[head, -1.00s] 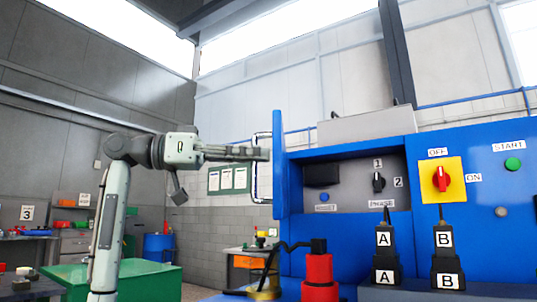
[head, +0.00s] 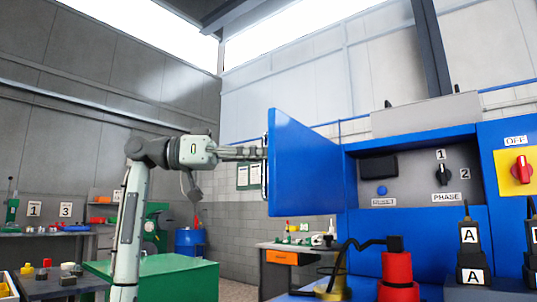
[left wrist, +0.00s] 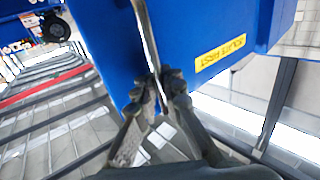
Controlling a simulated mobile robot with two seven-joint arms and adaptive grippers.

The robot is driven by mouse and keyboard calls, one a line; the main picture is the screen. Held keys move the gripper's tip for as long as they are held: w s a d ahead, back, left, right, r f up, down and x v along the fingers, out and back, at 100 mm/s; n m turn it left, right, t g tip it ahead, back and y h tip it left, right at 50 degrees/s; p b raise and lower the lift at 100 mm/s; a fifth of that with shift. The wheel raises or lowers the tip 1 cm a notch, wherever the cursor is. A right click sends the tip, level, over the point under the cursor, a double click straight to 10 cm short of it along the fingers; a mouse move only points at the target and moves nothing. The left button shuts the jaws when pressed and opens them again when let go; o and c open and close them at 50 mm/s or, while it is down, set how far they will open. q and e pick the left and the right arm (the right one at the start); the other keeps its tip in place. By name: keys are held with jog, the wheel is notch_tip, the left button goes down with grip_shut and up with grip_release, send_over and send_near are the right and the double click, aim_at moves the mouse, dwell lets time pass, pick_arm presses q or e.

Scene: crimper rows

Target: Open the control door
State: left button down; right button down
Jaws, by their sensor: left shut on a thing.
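The blue control door (head: 303,160) stands swung out from the left side of the control recess (head: 410,165). My left gripper (head: 262,152) is at the door's free edge, on its left side. It is shut on the door's upright handle (head: 265,178). In the left wrist view, the fingers (left wrist: 158,95) close around the pale handle bar (left wrist: 150,45), in front of blue surfaces. The gripper hides part of the handle. My right gripper is in neither view.
The recess shows a dark display, a blue button (head: 382,190) and a phase knob (head: 441,171). A red switch on a yellow plate (head: 521,170) is to the right. Black devices marked A (head: 470,250) and a red-and-black item (head: 398,275) stand in front. A green box (head: 185,275) is below my arm.

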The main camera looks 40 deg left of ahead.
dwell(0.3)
pick_arm(q)
jog(key=c, duration=1.9)
grip_release()
jog(key=shift+s, duration=0.15)
jog(key=v, duration=1.2)
jog(key=shift+r, duration=0.1)
